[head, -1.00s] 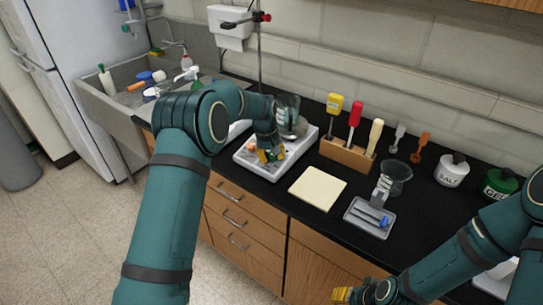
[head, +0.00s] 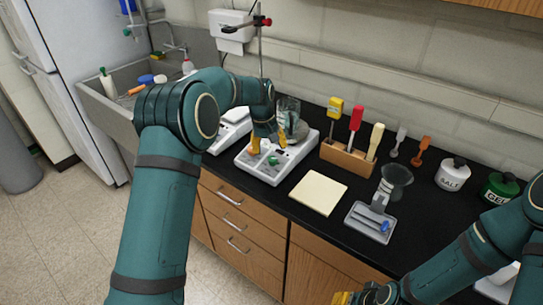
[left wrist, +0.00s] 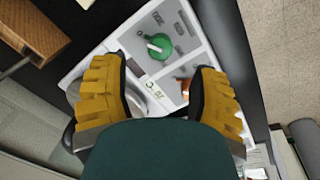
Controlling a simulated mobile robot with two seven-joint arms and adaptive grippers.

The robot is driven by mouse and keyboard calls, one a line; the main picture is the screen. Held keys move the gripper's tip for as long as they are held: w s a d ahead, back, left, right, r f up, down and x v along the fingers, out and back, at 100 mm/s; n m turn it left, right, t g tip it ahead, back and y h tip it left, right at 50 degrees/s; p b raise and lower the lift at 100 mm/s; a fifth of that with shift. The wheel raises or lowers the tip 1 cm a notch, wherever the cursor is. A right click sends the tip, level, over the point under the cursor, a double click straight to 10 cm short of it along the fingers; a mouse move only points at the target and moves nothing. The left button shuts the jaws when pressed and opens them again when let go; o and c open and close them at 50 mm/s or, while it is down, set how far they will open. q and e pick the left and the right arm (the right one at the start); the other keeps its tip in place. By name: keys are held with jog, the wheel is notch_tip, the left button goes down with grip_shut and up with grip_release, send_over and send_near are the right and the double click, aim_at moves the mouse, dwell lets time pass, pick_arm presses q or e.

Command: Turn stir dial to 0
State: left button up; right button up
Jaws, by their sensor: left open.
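The white stirrer plate (head: 262,172) sits on the black counter, and its panel also shows in the left wrist view (left wrist: 190,45). A green dial (left wrist: 158,48) with a pale pointer bar is on that panel; it shows small in the head view (head: 273,161). An orange dial (left wrist: 185,88) is partly hidden by a finger. My right gripper (head: 345,298) is cut off at the bottom edge.
A glass beaker (head: 289,108) is behind my left gripper, near a metal stand with a red clamp (head: 262,20). A wooden rack (head: 347,158) holds tools to the right. A cream pad (head: 318,192) and grey tray (head: 370,222) lie in front.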

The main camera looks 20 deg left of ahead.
pick_arm(q)
jog(key=r, duration=0.5)
jog(key=shift+s+a+r, duration=0.3)
jog(key=shift+s+r, duration=0.05)
jog(key=shift+r, duration=0.05)
jog(key=shift+f, duration=0.1)
